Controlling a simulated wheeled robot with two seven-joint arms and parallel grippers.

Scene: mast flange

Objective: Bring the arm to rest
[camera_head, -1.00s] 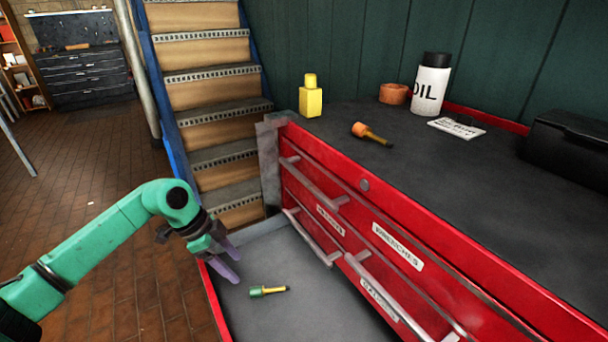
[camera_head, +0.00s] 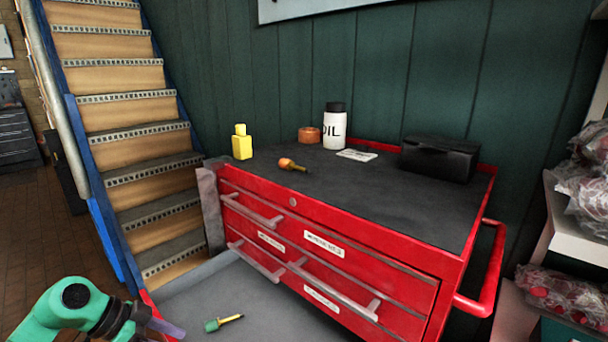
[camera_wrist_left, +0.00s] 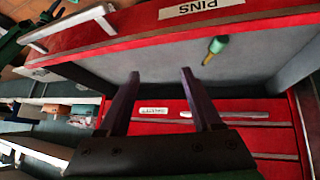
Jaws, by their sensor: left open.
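My left arm comes in at the lower left of the head view, and its gripper (camera_head: 168,328) is over the left edge of the open drawer (camera_head: 195,297). The wrist view shows the two purple fingers (camera_wrist_left: 160,76) apart with nothing between them. A small screwdriver with a green handle and yellow shaft (camera_head: 222,323) lies on the grey drawer floor, to the right of the gripper and apart from it. It also shows in the wrist view (camera_wrist_left: 215,47), beyond the fingertips. My right gripper is not in view.
The red tool chest (camera_head: 340,235) carries a yellow bottle (camera_head: 242,146), an orange-handled tool (camera_head: 290,165), an orange ring-like object (camera_head: 309,135), an oil bottle (camera_head: 334,130), a card (camera_head: 357,155) and a black box (camera_head: 440,160). Stairs (camera_head: 120,130) stand left; shelves with wrapped items (camera_head: 590,155) stand right.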

